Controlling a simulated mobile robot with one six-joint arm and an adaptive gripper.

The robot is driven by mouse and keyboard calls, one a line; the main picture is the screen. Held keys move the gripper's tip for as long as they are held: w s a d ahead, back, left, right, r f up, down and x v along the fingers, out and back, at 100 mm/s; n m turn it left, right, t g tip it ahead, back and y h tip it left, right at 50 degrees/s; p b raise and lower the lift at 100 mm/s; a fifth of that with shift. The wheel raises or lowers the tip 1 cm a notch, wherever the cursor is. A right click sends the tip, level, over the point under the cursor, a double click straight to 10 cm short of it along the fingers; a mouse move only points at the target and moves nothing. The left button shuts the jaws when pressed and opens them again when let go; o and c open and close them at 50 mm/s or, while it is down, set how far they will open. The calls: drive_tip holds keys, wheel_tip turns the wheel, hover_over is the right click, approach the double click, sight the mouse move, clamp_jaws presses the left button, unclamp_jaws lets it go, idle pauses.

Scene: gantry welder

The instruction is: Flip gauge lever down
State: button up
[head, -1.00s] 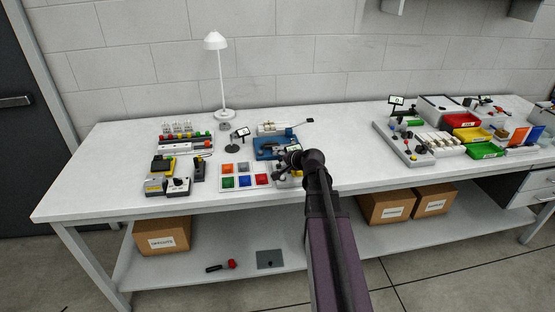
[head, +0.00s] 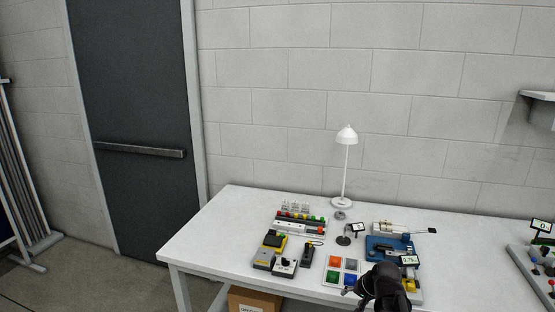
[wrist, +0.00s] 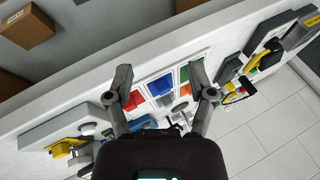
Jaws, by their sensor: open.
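I cannot single out the gauge lever for certain in either view. A blue device (head: 381,246) with a small lit readout (head: 409,260) stands on the right of the near bench group. A white cylindrical part with a dark-ended rod (head: 390,228) lies behind it. A small round-based stand with a display (head: 345,238) is to its left. My gripper (wrist: 160,75) is open and empty, its two fingers spread over the tray of coloured squares (wrist: 162,85). In the head view my dark wrist hides part of the blue device's front area.
The coloured tray also shows in the head view (head: 340,268). Black and yellow boxes (head: 272,245), a row of coloured buttons (head: 300,217) and a white lamp (head: 345,165) stand to the left and behind. A panel with small levers (head: 543,265) is at the far right. Bench between is clear.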

drive_tip(key=s+a+r+n+g+h+p, duration=0.1)
drive_tip(key=s+a+n+g+h+p, duration=0.2)
drive_tip(key=s, duration=0.8)
drive_tip(key=a+n+g, duration=0.2)
drive_tip(key=a, duration=0.1)
drive_tip(key=shift+s+a+r, duration=0.15)
drive_tip(key=shift+s+r, duration=0.15)
drive_tip(key=shift+s, duration=0.05)
